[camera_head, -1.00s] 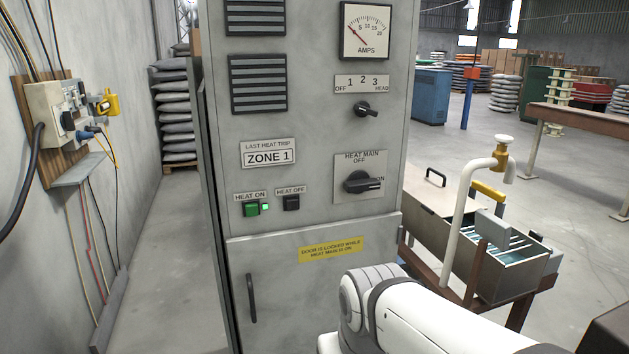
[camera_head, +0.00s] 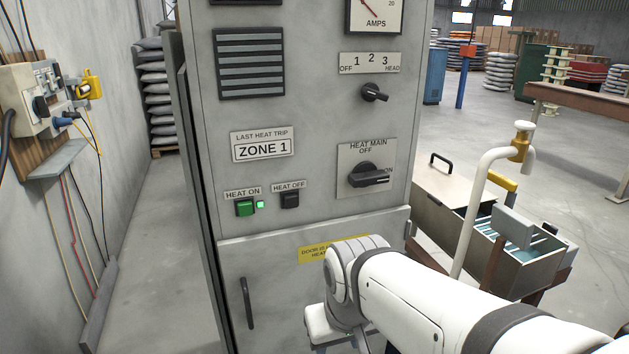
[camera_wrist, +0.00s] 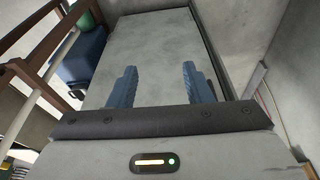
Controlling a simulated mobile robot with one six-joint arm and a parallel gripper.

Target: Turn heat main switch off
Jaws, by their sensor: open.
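The heat main switch (camera_head: 368,178) is a black rotary knob on a pale plate on the grey cabinet's front. Its white mark points right, to ON; OFF is printed above the knob. In the wrist view my gripper (camera_wrist: 160,86) is open, with two blue-grey fingers apart and nothing between them. Beyond the fingers is a plain grey surface, and the switch does not show there. In the head view my white arm is below the switch, in front of the lower door, apart from the knob. My gripper's fingers cannot be made out there.
A smaller selector knob (camera_head: 375,93) is above. A pipe with a tap (camera_head: 490,165) and a metal trough (camera_head: 520,255) stand at right.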

